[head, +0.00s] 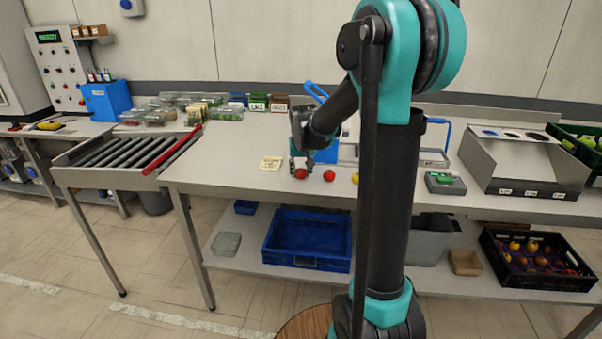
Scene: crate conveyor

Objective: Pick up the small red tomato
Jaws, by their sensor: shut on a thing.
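A small red tomato (300,174) is between the fingertips of my gripper (300,166), over the white table near its front edge. My gripper points down and is shut on this tomato. I cannot tell whether the tomato still touches the table. A second red tomato (329,176) lies on the table just to the right, apart from the gripper. A yellow fruit (355,178) lies further right, partly hidden behind my arm.
A yellow note (271,163) lies left of the gripper. A roller conveyor (125,152) with a red bar joins the table at left. Clear boxes stand at the back left. A grey sorting bin (520,165) stands at right. A blue crate (308,240) sits on the lower shelf.

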